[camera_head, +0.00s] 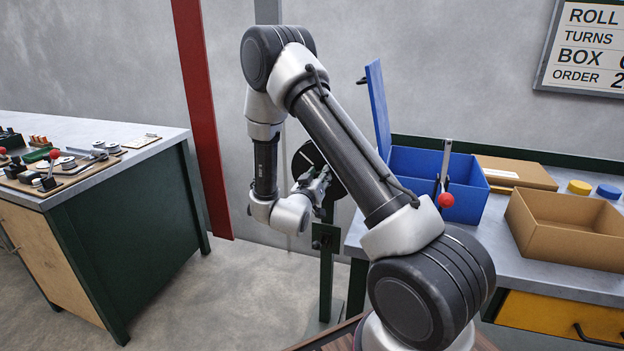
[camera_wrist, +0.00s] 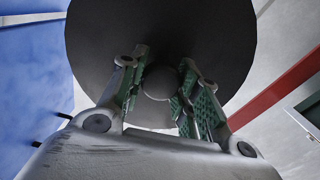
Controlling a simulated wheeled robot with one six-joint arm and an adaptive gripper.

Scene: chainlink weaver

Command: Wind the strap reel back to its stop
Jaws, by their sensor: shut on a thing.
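The strap reel (camera_head: 304,158) is a black disc on a dark green post in the middle of the head view, partly hidden behind my arm. It also fills the upper middle of the wrist view (camera_wrist: 160,30), its face turned towards my gripper. My gripper (camera_head: 322,180) is at the reel's face. In the wrist view, its two green-padded fingers (camera_wrist: 160,95) are on either side of a round dark knob (camera_wrist: 157,82) on the disc and shut on it. The knob's far side and the reel's stop cannot be made out.
An open blue box (camera_head: 465,200) and an open cardboard box (camera_head: 570,232) stand on the right bench. A lever with a red ball (camera_head: 446,200) is by the blue box. A red column (camera_head: 200,110) rises left of the reel. The left bench (camera_head: 150,160) holds small parts. Floor between is clear.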

